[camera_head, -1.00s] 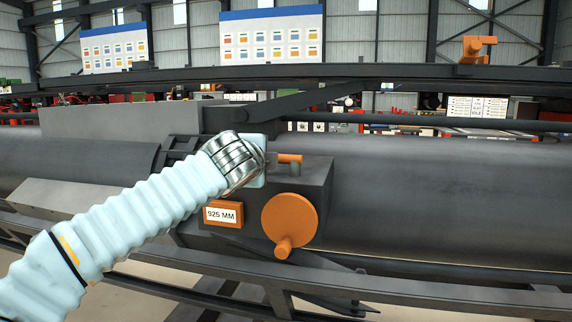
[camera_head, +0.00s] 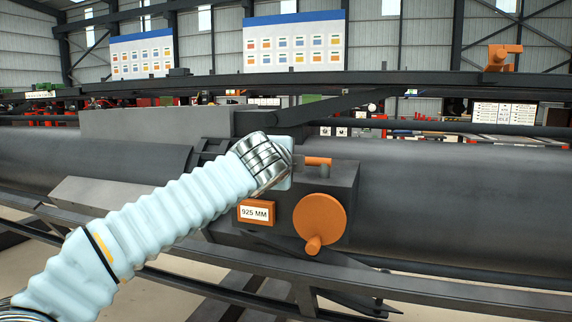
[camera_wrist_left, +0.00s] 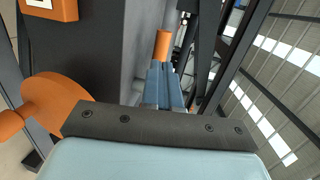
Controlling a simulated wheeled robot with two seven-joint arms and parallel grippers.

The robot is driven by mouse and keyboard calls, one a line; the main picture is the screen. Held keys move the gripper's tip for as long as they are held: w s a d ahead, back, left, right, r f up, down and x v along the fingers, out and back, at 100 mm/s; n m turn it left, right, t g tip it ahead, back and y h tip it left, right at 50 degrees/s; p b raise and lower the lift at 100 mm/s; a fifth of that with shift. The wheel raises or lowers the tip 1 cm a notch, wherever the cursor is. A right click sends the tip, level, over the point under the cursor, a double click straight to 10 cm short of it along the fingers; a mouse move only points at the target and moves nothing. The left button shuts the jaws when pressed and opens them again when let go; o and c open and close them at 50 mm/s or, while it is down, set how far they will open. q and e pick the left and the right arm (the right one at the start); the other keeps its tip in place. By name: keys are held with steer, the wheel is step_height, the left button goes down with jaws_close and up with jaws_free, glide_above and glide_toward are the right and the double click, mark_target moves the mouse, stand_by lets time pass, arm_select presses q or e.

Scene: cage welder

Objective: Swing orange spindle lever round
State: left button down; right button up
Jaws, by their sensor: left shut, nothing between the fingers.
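The orange spindle lever (camera_head: 318,161) is a short bar on a grey post on top of a dark box. My left gripper (camera_head: 293,163) is just left of it in the head view, with the fingers mostly hidden by the hand. In the left wrist view the fingers (camera_wrist_left: 162,72) are together and empty, and the orange lever (camera_wrist_left: 162,45) shows right beyond their tips. I cannot tell whether they touch. My right gripper is not in view.
An orange handwheel (camera_head: 320,217) with a knob is on the box front, beside a 925 MM plate (camera_head: 256,212). A dark rail (camera_head: 440,289) runs in front. Large dark cylinders (camera_head: 460,205) lie either side. Another orange part (camera_head: 502,56) sits on the upper beam.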

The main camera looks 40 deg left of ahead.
arm_select(q)
steer(key=a+v, duration=0.1)
steer(key=v, duration=0.8)
steer(key=shift+s+d+b, duration=0.15)
steer(key=shift+s+b, duration=0.3)
steer(key=shift+r, duration=0.1)
